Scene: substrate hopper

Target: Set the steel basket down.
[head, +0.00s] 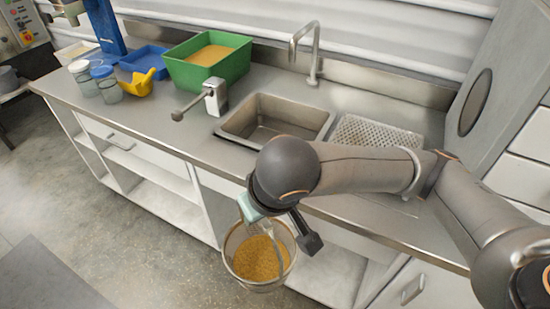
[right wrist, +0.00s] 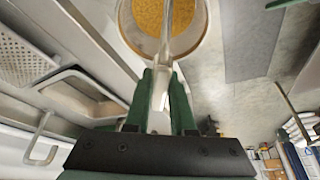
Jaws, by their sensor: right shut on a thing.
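The steel basket (head: 229,263) is a round container with a pale rim, holding golden-yellow grains. It hangs in front of the counter, below the worktop's front edge and above the floor, roughly upright. My right gripper (head: 262,222) is above it, shut on its handle. In the right wrist view, the green fingers of the gripper (right wrist: 162,88) close around the handle bar, and the basket (right wrist: 124,28) with its grains shows beyond them. The basket's underside is hidden. My left gripper is not in view.
The steel counter (head: 180,135) holds a sink (head: 270,125), a tap (head: 313,60), a perforated drainer (head: 375,138), a green tub (head: 210,65), a blue tray (head: 145,58), a yellow scoop (head: 140,85) and jars (head: 105,85). The counter's front strip left of the sink is bare.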

